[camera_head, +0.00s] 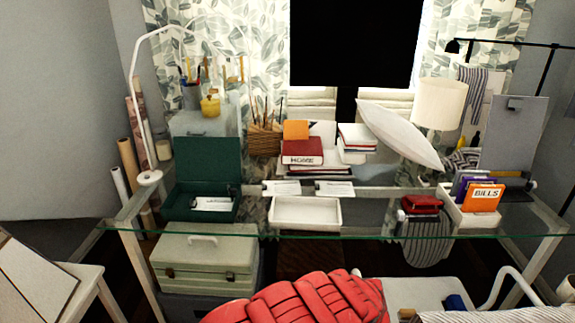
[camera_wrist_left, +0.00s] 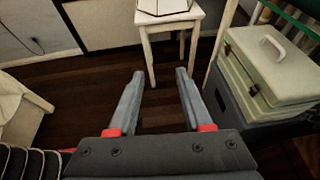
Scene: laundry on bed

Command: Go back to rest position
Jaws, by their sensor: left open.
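My left gripper (camera_wrist_left: 160,75) shows in the left wrist view, its two grey fingers spread well apart with nothing between them. It hangs over the dark wooden floor (camera_wrist_left: 85,85), with a white stool (camera_wrist_left: 150,28) beyond the fingertips. Neither gripper shows in the head view. My right gripper is in no view.
A glass desk (camera_head: 350,234) spans the head view, holding a green box (camera_head: 205,165), a white tray (camera_head: 306,211) and an orange bills folder (camera_head: 484,197). A pale case (camera_head: 205,262) stands below it. A red padded thing (camera_head: 300,303) is in front.

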